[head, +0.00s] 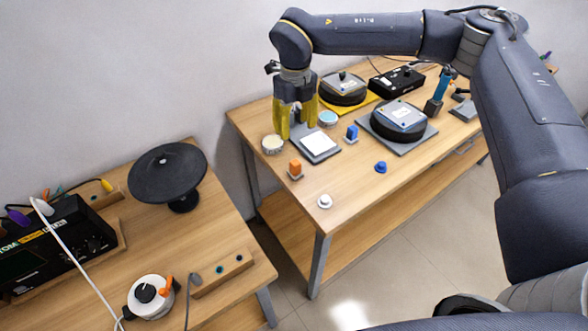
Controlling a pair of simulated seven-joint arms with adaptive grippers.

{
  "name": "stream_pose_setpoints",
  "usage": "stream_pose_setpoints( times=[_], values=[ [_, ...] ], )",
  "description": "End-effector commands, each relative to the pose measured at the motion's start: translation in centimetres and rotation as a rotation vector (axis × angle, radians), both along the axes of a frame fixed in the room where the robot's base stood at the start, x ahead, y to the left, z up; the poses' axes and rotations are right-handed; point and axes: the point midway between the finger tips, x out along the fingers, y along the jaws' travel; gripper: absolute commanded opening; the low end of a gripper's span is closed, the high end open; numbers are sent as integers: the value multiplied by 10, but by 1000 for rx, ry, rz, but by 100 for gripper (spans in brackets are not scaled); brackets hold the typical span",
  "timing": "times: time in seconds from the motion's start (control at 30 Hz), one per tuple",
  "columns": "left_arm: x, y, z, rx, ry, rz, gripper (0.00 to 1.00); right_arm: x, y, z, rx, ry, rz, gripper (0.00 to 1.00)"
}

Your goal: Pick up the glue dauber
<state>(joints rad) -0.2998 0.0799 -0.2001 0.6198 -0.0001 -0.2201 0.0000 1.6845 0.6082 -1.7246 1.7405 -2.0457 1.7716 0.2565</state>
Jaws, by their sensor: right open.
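My right gripper (297,133) points down over the back left of the right-hand table, its yellow fingers open with a gap between them. The fingertips are close to a grey plate with a white pad (319,143) and a round tub with a pale top (272,144). I cannot tell for sure which thing is the glue dauber. Small candidates are an orange block-like piece (295,168), a blue piece on a grey base (351,133), a blue knob (381,167) and a white knob (324,201). My left gripper is out of view.
A blue-topped tub (328,118) stands right of the gripper. Two round black devices (399,122) (343,90), a black box (397,82) and an upright blue tool (440,88) stand farther right and back. The table's front (335,220) is mostly clear. A second table (222,220) holds a black dish.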

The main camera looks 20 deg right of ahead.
Motion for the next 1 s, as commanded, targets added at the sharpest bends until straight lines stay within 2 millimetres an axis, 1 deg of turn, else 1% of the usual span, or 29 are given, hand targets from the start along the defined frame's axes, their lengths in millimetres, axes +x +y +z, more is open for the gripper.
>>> stream_pose_setpoints(
  times=[0.03,0.3,0.5,0.6,0.7,1.0],
  values=[
    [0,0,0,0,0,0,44,-1,0,-8,-1,4,0,53],
    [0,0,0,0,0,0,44,-1,0,-57,1,6,0,53],
    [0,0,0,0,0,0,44,-1,0,-90,2,4,2,53],
    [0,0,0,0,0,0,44,-1,0,-101,2,4,1,53],
    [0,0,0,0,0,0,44,0,0,-108,3,2,1,53],
    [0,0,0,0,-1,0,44,-1,0,-118,2,3,1,53]
  ],
)
